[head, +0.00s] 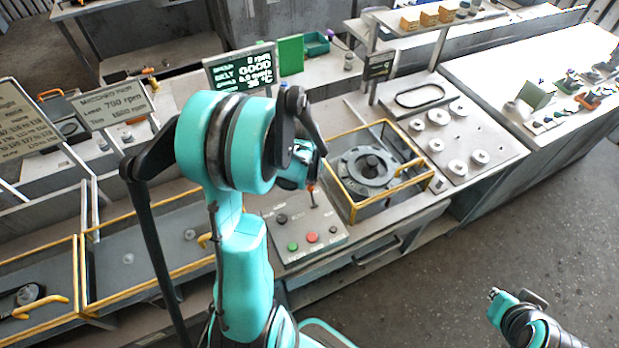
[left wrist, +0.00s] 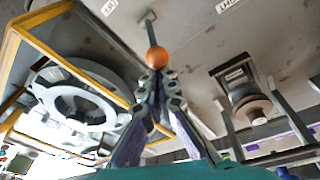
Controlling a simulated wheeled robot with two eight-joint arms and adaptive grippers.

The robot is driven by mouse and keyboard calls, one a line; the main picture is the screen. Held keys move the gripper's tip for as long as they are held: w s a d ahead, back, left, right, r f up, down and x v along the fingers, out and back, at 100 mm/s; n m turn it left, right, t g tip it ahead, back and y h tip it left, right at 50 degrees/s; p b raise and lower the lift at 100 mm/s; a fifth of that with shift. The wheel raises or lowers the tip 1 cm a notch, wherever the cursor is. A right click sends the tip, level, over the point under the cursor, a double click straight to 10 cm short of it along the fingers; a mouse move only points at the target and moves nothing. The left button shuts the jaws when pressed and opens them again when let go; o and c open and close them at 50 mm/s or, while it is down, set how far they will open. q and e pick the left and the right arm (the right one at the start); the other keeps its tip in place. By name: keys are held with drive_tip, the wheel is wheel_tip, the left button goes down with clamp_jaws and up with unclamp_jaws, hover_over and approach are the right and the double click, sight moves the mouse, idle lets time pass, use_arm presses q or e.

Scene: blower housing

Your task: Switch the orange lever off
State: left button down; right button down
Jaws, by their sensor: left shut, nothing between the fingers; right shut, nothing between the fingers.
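The orange lever (head: 312,188) stands on the grey control panel (head: 333,222) in the head view. In the left wrist view its round orange knob (left wrist: 156,57) sits on a thin grey rod. My left gripper (head: 311,176) is beside the knob, its fingers closed together with nothing between them. In the left wrist view the left fingertips (left wrist: 157,74) overlap the knob's near edge; I cannot tell whether they touch it. My right gripper (head: 493,293) is shut and empty over the floor at the lower right, far from the panel.
A yellow-framed guard (head: 378,130) around a round dark housing (head: 367,168) stands right of the panel. The panel also has a green button (head: 293,246), a red button (head: 312,237) and a black knob (head: 282,218). A display sign (head: 240,70) stands behind my left arm.

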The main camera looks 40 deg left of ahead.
use_arm(q)
drive_tip(key=shift+s+d+r+t+y+b, duration=0.1)
drive_tip(key=shift+s+d+t+y+b, duration=0.2)
drive_tip(key=shift+d+y+b, duration=0.25)
drive_tip(key=shift+s+d+r+t+y+b, duration=0.1)
drive_tip(key=shift+s+d+t+y+b, duration=0.2)
drive_tip(key=shift+d+y, duration=0.35)
drive_tip(key=d+y+b, duration=0.1)
drive_tip(key=s+d+t+y+b, duration=0.1)
drive_tip(key=d+t+y+b, duration=0.1)
drive_tip(key=shift+s+m+y+b, duration=0.25)
drive_tip(key=shift+m+y+b, duration=0.05)
drive_tip(key=shift+m+b, duration=0.1)
drive_tip(key=shift+s+r, duration=0.1)
drive_tip(key=shift+r, duration=0.1)
drive_tip(key=shift+r+p, duration=0.75)
drive_tip(key=shift+p, duration=0.05)
